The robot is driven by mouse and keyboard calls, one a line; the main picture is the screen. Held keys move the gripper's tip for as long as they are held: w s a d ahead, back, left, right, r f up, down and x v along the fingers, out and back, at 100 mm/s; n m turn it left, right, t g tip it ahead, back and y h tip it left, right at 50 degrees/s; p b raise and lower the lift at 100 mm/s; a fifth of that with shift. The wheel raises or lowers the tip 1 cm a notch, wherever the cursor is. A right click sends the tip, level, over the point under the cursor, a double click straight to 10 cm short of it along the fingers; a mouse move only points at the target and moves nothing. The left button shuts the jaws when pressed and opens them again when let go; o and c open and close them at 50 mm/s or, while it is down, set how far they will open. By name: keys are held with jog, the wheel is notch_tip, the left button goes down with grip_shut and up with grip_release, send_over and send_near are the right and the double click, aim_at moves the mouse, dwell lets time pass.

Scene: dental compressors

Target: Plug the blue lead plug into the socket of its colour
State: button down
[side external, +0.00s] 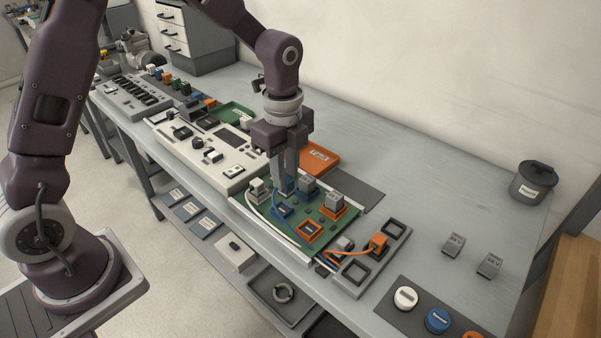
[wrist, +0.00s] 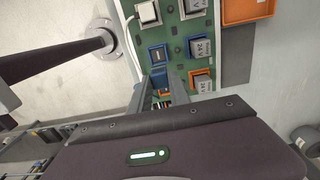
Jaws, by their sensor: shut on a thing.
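My gripper (side external: 286,191) is over the green circuit board (side external: 322,217). In the wrist view my gripper (wrist: 162,82) is shut on the blue lead plug (wrist: 159,76), a small blue piece between the fingertips. The blue socket (side external: 284,211), a square blue frame with a dark middle, is on the board close to the fingertips. In the wrist view the blue socket (wrist: 157,53) lies just beyond the held plug, and I cannot tell the height between them. The fingers hide most of the plug in the side view.
Grey 24V blocks (side external: 335,202) stand right of the blue socket. An empty orange socket (side external: 309,231) is nearer the board's front. A white plug (side external: 258,186) with a white lead is at the left. An orange plug (side external: 378,243) sits on a grey strip. An orange tray (side external: 318,158) lies behind.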

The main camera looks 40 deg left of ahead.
jog(key=shift+a+f, duration=0.4)
jog(key=shift+a, duration=0.45)
jog(key=shift+f, duration=1.85)
jog(key=shift+f, duration=0.35)
jog(key=shift+f, duration=0.3)
jog(key=shift+f, duration=0.4)
jog(key=c, duration=0.8)
grip_release()
